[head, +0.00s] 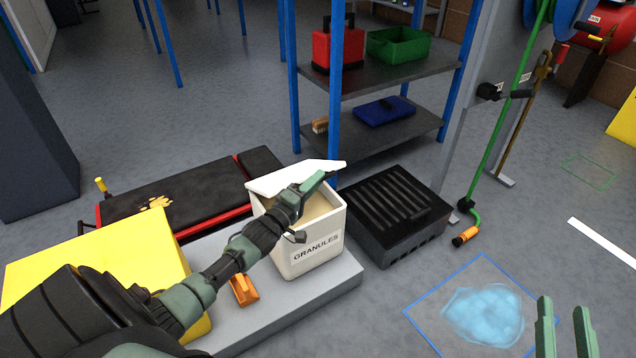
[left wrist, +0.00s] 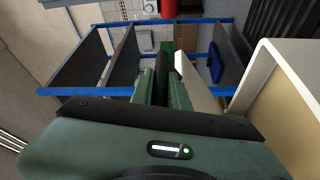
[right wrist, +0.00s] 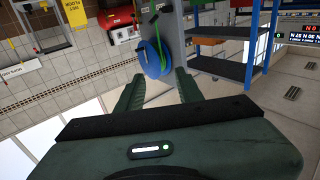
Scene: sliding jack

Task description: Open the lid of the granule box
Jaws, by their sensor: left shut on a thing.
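The white granule box (head: 318,250), labelled GRANULES, stands on a grey slab. Its white lid (head: 282,178) is raised and tilted, and the tan inside of the box shows under it. My left gripper (head: 322,180) reaches over the box and is shut on the lid at its right part. In the left wrist view the lid (left wrist: 192,82) runs beside the fingers, with the open box (left wrist: 285,110) to the right; the exact grip is partly hidden. My right gripper (head: 565,322) is open and empty at the lower right, away from the box.
A black slatted crate (head: 392,215) stands right of the box. An orange scoop-like object (head: 243,290) and a yellow block (head: 95,265) are left of it. A blue shelf (head: 375,145) stands behind. A blue puddle (head: 483,316) lies on the floor at right.

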